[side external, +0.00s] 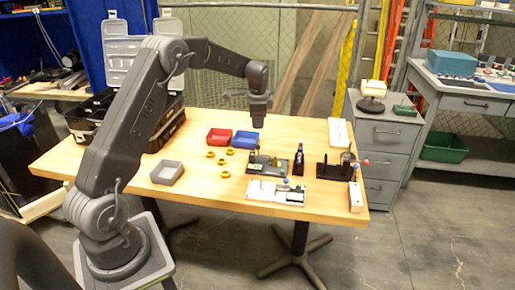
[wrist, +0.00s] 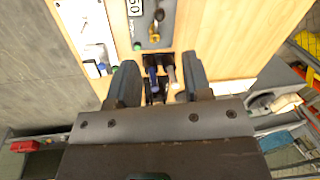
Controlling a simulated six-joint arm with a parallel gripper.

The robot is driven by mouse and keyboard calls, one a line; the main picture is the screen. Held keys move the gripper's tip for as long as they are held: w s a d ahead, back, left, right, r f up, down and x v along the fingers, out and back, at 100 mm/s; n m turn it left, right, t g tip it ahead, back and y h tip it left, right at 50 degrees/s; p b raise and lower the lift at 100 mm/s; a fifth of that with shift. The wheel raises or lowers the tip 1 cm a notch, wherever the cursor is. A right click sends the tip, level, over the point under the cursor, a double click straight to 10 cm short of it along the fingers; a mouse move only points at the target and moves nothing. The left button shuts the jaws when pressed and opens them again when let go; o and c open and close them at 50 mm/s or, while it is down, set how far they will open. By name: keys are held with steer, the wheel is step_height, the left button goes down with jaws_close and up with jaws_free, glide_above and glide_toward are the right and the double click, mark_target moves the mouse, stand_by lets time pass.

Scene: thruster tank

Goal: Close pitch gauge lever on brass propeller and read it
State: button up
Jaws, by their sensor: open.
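My gripper (side external: 258,117) hangs open and empty above the back middle of the table. In the wrist view its two fingers (wrist: 158,75) are apart, with a dark upright device (wrist: 153,70) with blue and pale parts seen between them, below. A grey fixture (wrist: 151,22) with a "50" plate, a small brass part and a green knob appears beyond the fingertips; it seems to be the dark-based fixture (side external: 266,163) in the side view. The brass part may be the propeller, but it is too small to tell. I cannot make out the gauge lever's position or reading.
Red (side external: 219,137) and blue (side external: 245,140) bins, a grey bin (side external: 167,172) and several brass rings (side external: 223,174) lie left of the fixtures. A white tray (side external: 268,192) is in front. A black stand (side external: 328,171) is at right. The table's front left is clear.

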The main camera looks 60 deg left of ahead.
mark_target(257, 147)
steer(key=f, duration=0.4)
steer(key=a+f, duration=0.1)
steer(key=f, duration=0.4)
steer(key=w+a+f, duration=0.1)
steer(key=f, duration=0.3)
steer(key=shift+w+f, duration=0.1)
steer(key=shift+f, duration=0.15)
steer(key=shift+c, duration=0.3)
jaws_close()
